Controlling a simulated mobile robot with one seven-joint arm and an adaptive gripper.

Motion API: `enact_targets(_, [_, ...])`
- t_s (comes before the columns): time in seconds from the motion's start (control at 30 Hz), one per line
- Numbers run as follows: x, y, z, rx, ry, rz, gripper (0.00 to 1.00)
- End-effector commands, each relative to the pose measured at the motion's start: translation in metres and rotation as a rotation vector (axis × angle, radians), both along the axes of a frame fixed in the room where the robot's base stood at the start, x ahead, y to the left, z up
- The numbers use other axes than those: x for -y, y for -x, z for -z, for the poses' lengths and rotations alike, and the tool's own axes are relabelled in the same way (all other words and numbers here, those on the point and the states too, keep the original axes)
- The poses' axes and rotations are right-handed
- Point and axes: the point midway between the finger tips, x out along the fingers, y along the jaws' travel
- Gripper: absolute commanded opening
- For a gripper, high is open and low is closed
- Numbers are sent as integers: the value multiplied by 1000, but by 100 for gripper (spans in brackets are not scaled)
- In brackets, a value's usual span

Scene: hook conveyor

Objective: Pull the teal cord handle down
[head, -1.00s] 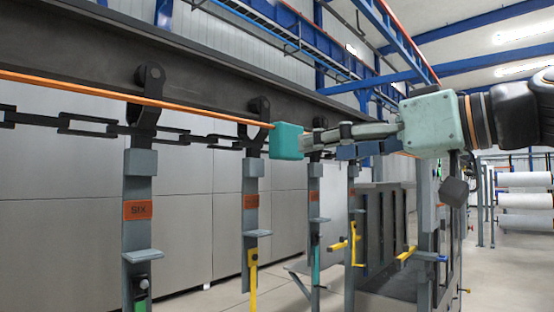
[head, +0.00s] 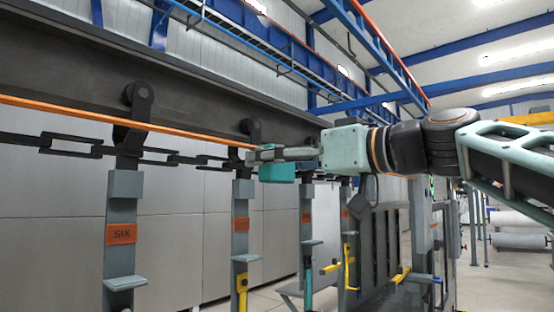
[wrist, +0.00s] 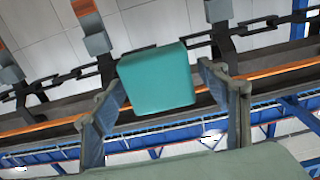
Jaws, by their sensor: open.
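The teal cord handle (head: 277,172) is a rounded teal block hanging near the orange cord. In the head view it shows just under my gripper's fingers, which partly cover it. My gripper (head: 255,155) comes in from the right, roughly level. In the wrist view the handle (wrist: 157,80) lies between the two spread fingers of my open gripper (wrist: 162,73). A gap shows between the handle and the right finger. The left finger is close to the handle's edge, and I cannot tell whether they touch. The cord above the handle is hidden.
The orange cord (head: 70,111) runs along the dark rail beside a black chain (head: 70,146). Grey hangers with orange plates hang from it, one plate marked SIX (head: 119,234). Yellow handles (head: 241,290) hang lower. Grey panels stand behind.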

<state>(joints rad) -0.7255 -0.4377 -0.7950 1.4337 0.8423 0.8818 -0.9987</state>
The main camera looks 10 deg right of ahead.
Motion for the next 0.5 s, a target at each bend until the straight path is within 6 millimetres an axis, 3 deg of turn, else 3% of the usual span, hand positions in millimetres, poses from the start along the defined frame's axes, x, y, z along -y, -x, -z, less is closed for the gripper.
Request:
enact_targets(0.3, [-1,-2,0,1,-1,1,67])
enact_targets(0.5, [-1,-2,0,1,-1,0,45])
